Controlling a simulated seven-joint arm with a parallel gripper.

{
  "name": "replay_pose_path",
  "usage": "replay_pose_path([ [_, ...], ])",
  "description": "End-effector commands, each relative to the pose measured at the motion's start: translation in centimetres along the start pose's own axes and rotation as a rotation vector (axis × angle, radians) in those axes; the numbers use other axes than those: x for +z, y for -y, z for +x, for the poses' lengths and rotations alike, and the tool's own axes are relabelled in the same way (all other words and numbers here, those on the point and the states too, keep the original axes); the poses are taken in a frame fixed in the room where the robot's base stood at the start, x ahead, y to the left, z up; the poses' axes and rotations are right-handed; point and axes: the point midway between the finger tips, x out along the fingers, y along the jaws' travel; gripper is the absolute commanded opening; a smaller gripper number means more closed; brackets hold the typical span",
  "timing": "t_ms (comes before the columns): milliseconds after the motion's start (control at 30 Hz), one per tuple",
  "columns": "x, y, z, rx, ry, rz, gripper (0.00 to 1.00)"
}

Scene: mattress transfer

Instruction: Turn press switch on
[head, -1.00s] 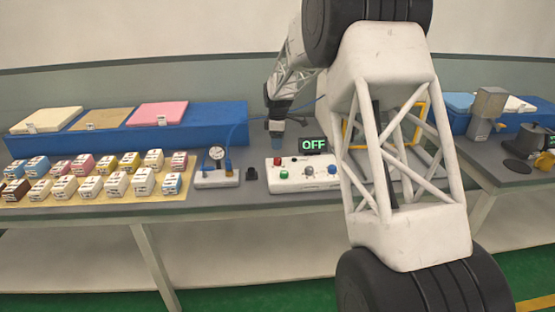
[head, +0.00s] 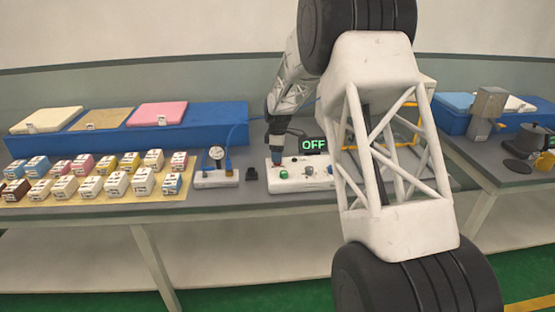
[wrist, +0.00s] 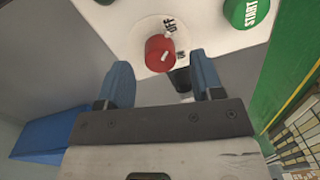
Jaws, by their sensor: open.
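The white control box (head: 294,182) stands on the grey table and carries a green button and knobs, with a display (head: 314,145) behind it reading OFF. In the wrist view a red round switch (wrist: 159,53) sits on the white panel, with OFF and ON labels beside it; a green START button (wrist: 245,12) is at the upper right. My gripper (wrist: 163,72) is open, its two blue fingers apart on either side below the red switch, not visibly touching it. In the head view my gripper (head: 276,158) is just over the box's left part, hiding the red switch.
A pressure gauge unit (head: 216,178) and a small black object (head: 252,174) stand left of the box. Several small colored boxes lie on a yellow mat (head: 120,198). A long blue bin (head: 205,125) with foam pads is behind. A yellow frame (head: 417,125) is partly behind my arm.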

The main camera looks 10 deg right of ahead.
Motion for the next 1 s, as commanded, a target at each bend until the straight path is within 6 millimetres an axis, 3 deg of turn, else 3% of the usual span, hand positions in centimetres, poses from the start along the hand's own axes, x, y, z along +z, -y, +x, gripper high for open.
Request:
replay_pose_path([
  [200, 0.0, 0.0, 1.7, 0.001, 0.000, 0.000, 0.61],
  [600, 0.0, 0.0, 2.1, 0.001, 0.000, 0.000, 0.59],
  [900, 0.0, 0.0, 2.1, 0.001, 0.000, 0.000, 0.13],
  [1000, 0.0, 0.0, 2.1, 0.001, 0.000, 0.001, 0.11],
])
